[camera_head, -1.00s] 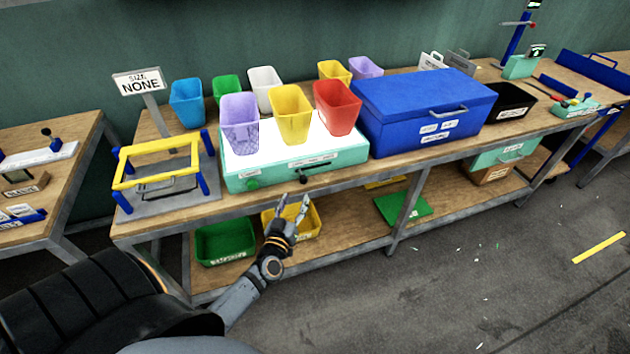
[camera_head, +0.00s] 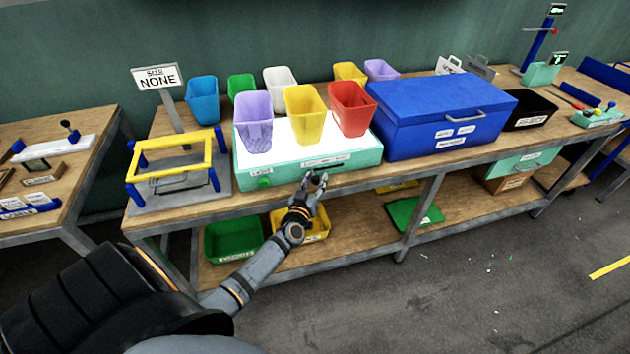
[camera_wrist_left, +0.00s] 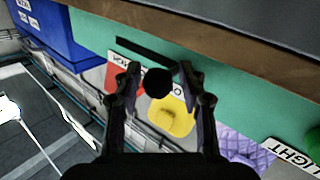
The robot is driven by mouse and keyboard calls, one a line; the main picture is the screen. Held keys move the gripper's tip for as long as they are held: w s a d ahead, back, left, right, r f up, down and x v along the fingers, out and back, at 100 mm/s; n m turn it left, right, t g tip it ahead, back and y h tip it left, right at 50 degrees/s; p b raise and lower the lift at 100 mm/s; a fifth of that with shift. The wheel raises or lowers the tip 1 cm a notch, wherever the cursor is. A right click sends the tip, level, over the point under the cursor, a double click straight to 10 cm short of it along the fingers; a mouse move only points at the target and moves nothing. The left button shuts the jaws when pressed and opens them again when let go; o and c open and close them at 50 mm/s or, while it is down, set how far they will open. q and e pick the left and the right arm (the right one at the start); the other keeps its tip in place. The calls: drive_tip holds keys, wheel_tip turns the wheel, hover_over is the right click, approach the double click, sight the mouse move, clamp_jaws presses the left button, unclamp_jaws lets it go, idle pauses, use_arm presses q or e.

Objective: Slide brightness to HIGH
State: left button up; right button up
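The teal light box (camera_head: 345,168) with a bright white top stands on the bench. Its front has a dark horizontal slot under a white label (camera_head: 323,162) and a green knob (camera_head: 264,183) at left. My left gripper (camera_head: 314,178) is at the slot and covers the slider in the head view. In the left wrist view, the round black slider knob (camera_wrist_left: 158,82) sits between the open fingers of the left gripper (camera_wrist_left: 160,70), with gaps on both sides. The slot (camera_wrist_left: 140,50) shows beyond it. The fingers partly hide the label's writing. My right gripper is not in view.
Purple (camera_head: 253,124), yellow (camera_head: 305,116) and red (camera_head: 351,110) translucent bins stand on the light box. A blue case (camera_head: 440,105) is just right. A yellow-and-blue frame (camera_head: 172,165) is at left. The bench's front edge lies just below the box.

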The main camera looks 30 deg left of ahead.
use_arm(q)
clamp_jaws()
drive_tip(key=w+d, duration=0.6)
drive_tip(key=w, duration=0.1)
drive_tip(key=shift+w+d, duration=0.25)
drive_tip(key=shift+w, duration=0.05)
drive_tip(key=shift+r, duration=0.25)
drive_tip(key=shift+o, duration=1)
unclamp_jaws()
drive_tip(key=shift+d, duration=0.1)
drive_tip(key=shift+o, duration=0.8)
drive_tip(key=shift+w+d, duration=0.15)
drive_tip(key=shift+w, duration=0.1)
drive_tip(key=shift+s+f, duration=0.1)
drive_tip(key=shift+f, duration=0.1)
drive_tip(key=shift+s, duration=0.1)
drive_tip(key=v, duration=1.1)
drive_tip(key=shift+s, duration=0.4)
